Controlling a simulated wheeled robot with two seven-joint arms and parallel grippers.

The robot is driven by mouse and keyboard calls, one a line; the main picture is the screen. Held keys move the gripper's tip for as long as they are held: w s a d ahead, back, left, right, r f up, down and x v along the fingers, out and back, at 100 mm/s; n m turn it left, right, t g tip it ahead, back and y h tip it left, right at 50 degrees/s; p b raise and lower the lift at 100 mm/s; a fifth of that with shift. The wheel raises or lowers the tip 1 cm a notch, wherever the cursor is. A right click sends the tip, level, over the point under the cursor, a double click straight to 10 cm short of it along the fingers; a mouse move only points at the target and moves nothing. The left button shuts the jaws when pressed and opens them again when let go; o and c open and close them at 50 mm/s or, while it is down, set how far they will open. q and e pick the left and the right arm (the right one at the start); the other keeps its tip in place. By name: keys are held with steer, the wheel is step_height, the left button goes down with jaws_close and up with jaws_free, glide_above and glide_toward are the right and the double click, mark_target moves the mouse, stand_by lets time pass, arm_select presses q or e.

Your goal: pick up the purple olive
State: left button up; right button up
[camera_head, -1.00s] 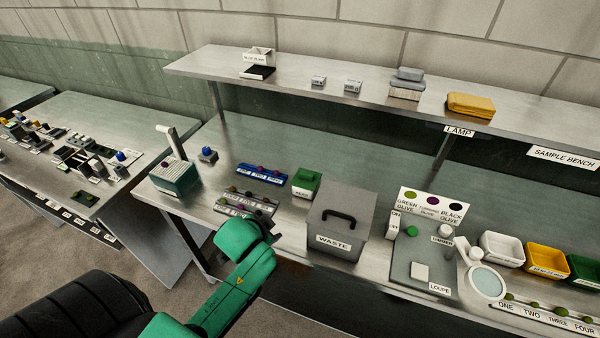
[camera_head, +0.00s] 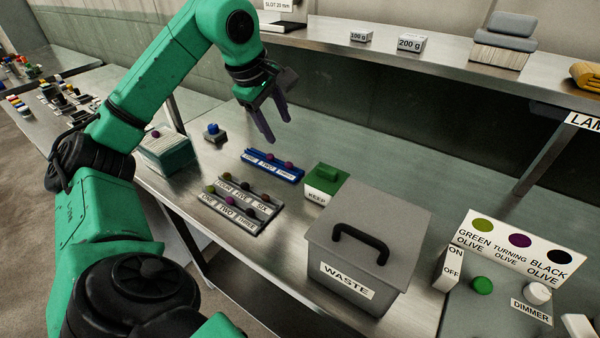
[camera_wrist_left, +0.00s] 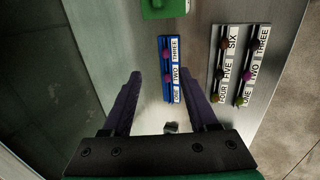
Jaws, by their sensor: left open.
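Purple olives sit on the blue rack labelled ONE, TWO, THREE: one near the middle (camera_head: 271,156) and one near the right end (camera_head: 289,164). In the left wrist view a bright purple olive (camera_wrist_left: 167,78) shows on the blue rack (camera_wrist_left: 162,40). Another small purple ball (camera_head: 156,133) is on top of the teal box (camera_head: 166,158). My left gripper (camera_head: 281,131) is open and empty, with fingers pointing down, above the bench behind the blue rack. In the left wrist view the blue rack lies beyond and between the fingertips (camera_wrist_left: 162,76). My right gripper is not in view.
Two grey racks (camera_head: 250,228) with several olives lie in front of the blue rack. A green-lidded KEEP box (camera_head: 322,190) and grey WASTE bin (camera_head: 400,220) stand to the right. A blue-topped block (camera_head: 214,138) is at the left. The shelf (camera_head: 400,62) runs above.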

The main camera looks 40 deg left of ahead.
mark_target(288, 163)
arm_select(q)
steer(key=x, duration=0.4)
steer(key=b+x, duration=0.1)
steer(key=x, duration=0.3)
steer(key=s+a+b+x, duration=0.1)
steer(key=x, duration=0.4)
steer(key=shift+s+a+f, duration=0.1)
steer(key=shift+f, duration=0.2)
steer(key=shift+w+a+f, duration=0.1)
steer(key=shift+w+f, duration=0.15)
steer(key=shift+f, duration=0.1)
steer(key=shift+s, duration=0.1)
steer(key=c, duration=0.9)
